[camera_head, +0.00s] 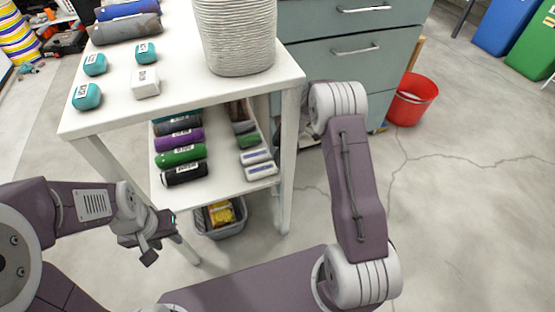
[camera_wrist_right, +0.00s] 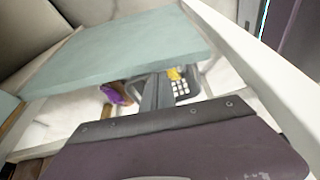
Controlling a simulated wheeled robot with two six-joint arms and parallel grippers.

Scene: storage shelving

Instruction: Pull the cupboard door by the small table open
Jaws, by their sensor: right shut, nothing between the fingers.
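The grey-teal cupboard (camera_head: 345,75) stands behind the small white table (camera_head: 180,102), with drawer handles on its front. Its lower part is mostly hidden by the table and my right arm. In the right wrist view a broad teal panel (camera_wrist_right: 120,48), which looks like the cupboard door, crosses the upper left; its angle is unclear. My right gripper (camera_wrist_right: 158,92) is shut and empty, below the panel's edge in that view. In the head view it is hidden behind my arm. My left gripper (camera_head: 158,240) is open and empty, left of the table's lower shelf.
A ribbed pot (camera_head: 236,35) and several small items stand on the table. A red bucket (camera_head: 411,98) stands right of the cupboard.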

